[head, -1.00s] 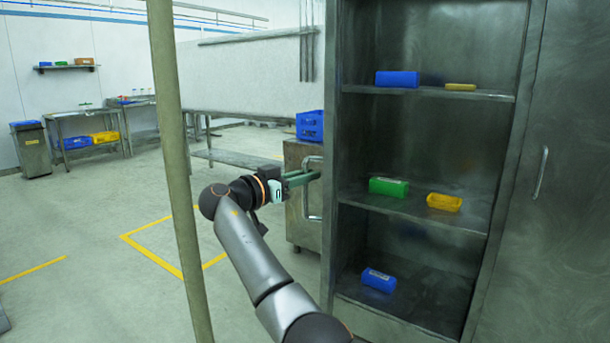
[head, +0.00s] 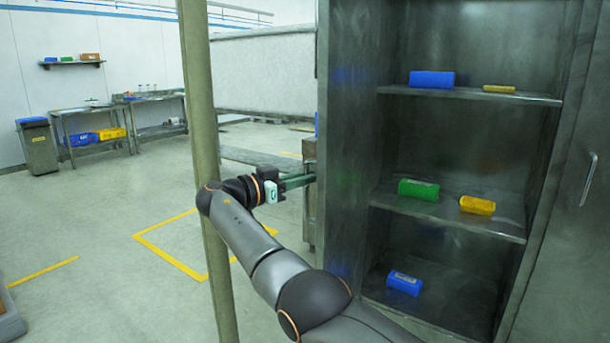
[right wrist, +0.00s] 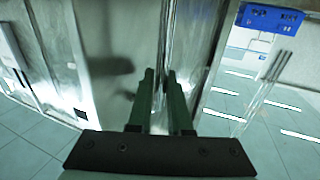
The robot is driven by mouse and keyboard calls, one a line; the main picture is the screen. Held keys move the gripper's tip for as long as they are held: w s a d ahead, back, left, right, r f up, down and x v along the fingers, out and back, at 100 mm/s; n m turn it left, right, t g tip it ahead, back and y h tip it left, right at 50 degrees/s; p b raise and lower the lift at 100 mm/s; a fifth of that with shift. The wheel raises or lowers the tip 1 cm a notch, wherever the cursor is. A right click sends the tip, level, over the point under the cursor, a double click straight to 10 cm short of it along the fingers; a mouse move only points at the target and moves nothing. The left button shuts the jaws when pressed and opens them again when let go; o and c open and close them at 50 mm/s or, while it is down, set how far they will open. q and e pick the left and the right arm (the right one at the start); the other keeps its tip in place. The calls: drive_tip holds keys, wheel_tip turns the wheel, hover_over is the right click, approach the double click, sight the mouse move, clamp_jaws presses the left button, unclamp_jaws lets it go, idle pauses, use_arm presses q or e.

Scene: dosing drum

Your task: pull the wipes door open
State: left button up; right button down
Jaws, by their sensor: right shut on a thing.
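The steel cabinet has a left door panel (head: 348,150) standing swung out, its inner face toward me and its outer face hidden. My right gripper (head: 304,182) reaches to the outer side of this panel's near edge. In the right wrist view its two green fingers (right wrist: 164,100) close around an upright, shiny bar handle (right wrist: 168,50). The exact contact is partly hidden by the fingers. The handle is hidden behind the panel in the head view. My left gripper is not in view.
Shelves hold blue packs (head: 432,79), a green pack (head: 418,189) and yellow packs (head: 478,205). The right cabinet door (head: 575,230) is closed. The floor (head: 110,230) at the left is mostly clear.

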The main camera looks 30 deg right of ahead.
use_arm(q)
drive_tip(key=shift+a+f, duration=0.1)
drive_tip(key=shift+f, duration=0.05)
use_arm(e)
drive_tip(key=shift+w, duration=0.15)
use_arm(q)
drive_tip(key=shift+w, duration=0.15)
use_arm(e)
drive_tip(key=c, duration=0.8)
unclamp_jaws()
drive_tip(key=shift+a, duration=0.1)
drive_tip(key=shift+c, duration=0.2)
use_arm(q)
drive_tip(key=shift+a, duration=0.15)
